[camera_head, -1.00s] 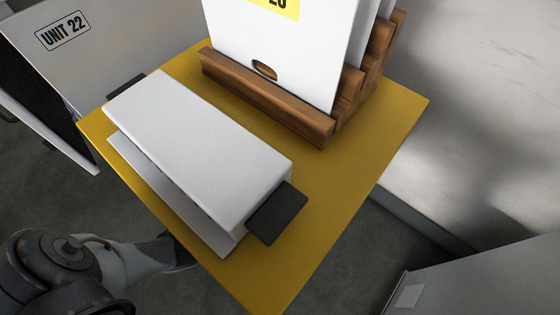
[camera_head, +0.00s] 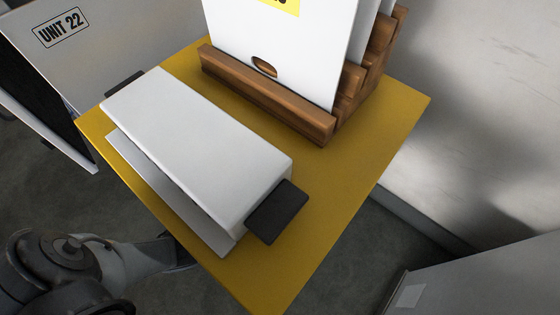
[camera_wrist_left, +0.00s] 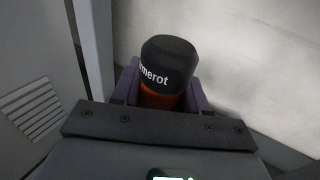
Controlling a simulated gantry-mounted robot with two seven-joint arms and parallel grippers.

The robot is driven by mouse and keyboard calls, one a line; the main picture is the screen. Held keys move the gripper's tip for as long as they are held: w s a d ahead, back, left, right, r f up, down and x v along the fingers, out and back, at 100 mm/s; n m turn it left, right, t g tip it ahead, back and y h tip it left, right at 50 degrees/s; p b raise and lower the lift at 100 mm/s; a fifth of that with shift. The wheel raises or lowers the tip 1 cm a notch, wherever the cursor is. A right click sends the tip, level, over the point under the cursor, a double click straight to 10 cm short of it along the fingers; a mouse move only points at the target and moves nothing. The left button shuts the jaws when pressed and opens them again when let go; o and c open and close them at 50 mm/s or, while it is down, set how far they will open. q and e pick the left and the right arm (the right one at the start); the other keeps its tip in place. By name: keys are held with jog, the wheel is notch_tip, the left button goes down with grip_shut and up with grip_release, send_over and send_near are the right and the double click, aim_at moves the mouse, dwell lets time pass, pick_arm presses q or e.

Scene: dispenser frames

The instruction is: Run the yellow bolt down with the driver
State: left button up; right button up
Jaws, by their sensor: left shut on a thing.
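My left gripper (camera_wrist_left: 162,96) shows in the left wrist view, with its purple fingers shut on the driver (camera_wrist_left: 168,62). The driver has a rounded black end with white lettering and an orange part below it. Its tip is hidden. In the head view my left arm comes in at the lower left and reaches toward the near-left edge of the yellow table; its gripper is not clearly visible there. The yellow bolt is not seen in any view. My right gripper is not in view.
A white box-like case (camera_head: 200,150) with a black handle stands on the yellow table (camera_head: 350,200). A wooden rack (camera_head: 265,95) holds upright white panels behind it. A white cabinet marked UNIT 22 (camera_head: 60,45) stands at the upper left. A pale wall is at right.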

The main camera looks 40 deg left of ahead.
pick_arm(q)
jog(key=shift+f+b, duration=0.3)
jog(key=shift+f, duration=0.1)
dwell(1.0)
jog(key=shift+f, duration=0.15)
dwell(0.9)
jog(key=shift+p, duration=0.35)
jog(key=shift+r+p, duration=2.55)
jog(key=shift+p, duration=0.05)
